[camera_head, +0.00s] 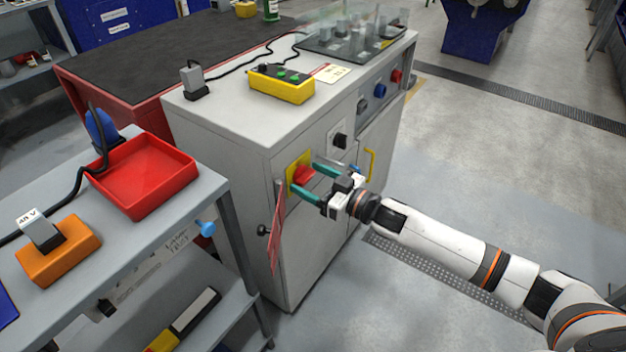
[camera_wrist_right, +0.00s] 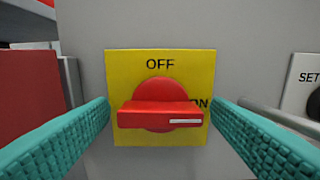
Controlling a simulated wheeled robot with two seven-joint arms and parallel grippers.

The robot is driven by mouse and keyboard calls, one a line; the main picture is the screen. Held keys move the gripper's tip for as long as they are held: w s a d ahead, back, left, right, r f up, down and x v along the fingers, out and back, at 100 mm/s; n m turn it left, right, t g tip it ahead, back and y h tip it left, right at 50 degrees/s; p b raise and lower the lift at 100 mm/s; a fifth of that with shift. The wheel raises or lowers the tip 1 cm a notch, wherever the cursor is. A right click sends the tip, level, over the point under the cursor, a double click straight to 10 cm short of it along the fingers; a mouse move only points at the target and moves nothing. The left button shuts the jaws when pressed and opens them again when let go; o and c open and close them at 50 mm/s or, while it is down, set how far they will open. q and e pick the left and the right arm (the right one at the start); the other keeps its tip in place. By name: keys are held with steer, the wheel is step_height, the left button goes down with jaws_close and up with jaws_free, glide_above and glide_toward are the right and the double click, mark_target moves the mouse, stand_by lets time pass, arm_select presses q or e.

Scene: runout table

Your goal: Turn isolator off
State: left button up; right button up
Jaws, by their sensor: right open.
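The isolator is a red rotary handle (camera_wrist_right: 160,112) on a yellow plate (camera_wrist_right: 125,68) marked OFF at the top and ON at the right. The handle lies horizontal, its white mark at the right end, by ON. In the head view, the red handle (camera_head: 305,174) is on the grey cabinet's front. My right gripper (camera_head: 304,178) is open in front of the plate. In the right wrist view, its teal fingertips (camera_wrist_right: 160,105) are either side of the handle, with no clear contact. My left gripper is not in view.
The grey cabinet (camera_head: 215,120) carries a yellow button box (camera_head: 281,85) on top. A black knob (camera_head: 340,141) and yellow door handle (camera_head: 370,165) are nearby. A bench with a red tray (camera_head: 145,178) stands at left.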

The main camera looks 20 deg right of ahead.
steer(key=shift+c, duration=0.2)
steer(key=c, duration=0.9)
steer(key=shift+c, duration=0.2)
